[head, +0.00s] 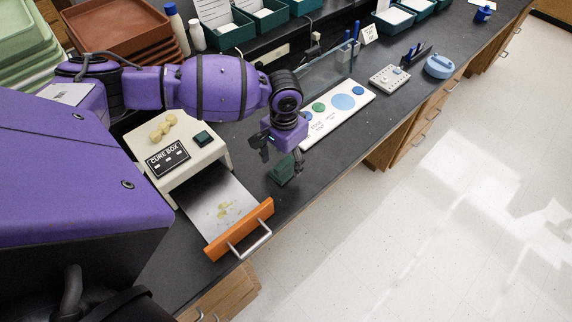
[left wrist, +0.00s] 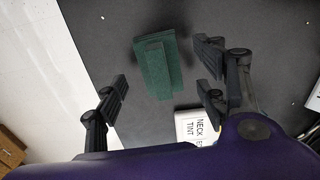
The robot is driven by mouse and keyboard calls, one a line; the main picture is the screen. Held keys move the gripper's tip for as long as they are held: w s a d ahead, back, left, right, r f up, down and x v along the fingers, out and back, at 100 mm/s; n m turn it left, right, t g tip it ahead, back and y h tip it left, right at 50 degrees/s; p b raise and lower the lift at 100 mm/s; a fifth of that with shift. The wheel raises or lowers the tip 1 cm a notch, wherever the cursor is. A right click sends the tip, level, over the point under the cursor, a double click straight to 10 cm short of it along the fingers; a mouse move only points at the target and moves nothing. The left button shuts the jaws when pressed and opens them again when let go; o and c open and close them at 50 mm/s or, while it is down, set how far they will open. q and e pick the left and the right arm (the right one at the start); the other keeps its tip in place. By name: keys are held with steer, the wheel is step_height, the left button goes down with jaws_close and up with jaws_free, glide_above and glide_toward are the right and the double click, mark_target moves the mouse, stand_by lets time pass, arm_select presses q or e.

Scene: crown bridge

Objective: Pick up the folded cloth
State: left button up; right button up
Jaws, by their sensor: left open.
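The folded cloth (head: 283,171) is a small dark green piece lying on the black counter, to the right of the pulled-out cure box drawer. In the left wrist view the cloth (left wrist: 157,64) shows as stacked green layers, between and beyond the fingers. My left gripper (head: 281,157) is above the cloth and pointing down, with its fingers spread in the wrist view (left wrist: 168,88) and nothing between them in its grasp. I cannot tell the exact height gap. My right gripper is not in view.
The cure box (head: 165,155) has its drawer (head: 222,205) open, its orange front near the counter edge. A white board with coloured discs (head: 343,103) lies to the right. Trays (head: 115,35) are stacked at the back left. Counter right of the drawer is partly clear.

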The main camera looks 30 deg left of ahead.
arm_select(q)
step_height(320, 180, down, 2)
steer(key=shift+w+f, duration=0.1)
steer(key=shift+f, duration=0.1)
steer(key=c, duration=1.3)
steer(key=shift+o, duration=0.2)
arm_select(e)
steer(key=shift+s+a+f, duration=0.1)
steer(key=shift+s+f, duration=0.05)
arm_select(q)
steer(key=shift+r, duration=0.1)
steer(key=shift+r, duration=0.5)
step_height(320, 180, up, 3)
steer(key=shift+d+f, duration=0.1)
steer(key=shift+f, duration=0.1)
steer(key=s+d+r+p, duration=0.2)
steer(key=s+d+r, duration=0.5)
steer(key=s, duration=0.5)
steer(key=shift+r, duration=1.15)
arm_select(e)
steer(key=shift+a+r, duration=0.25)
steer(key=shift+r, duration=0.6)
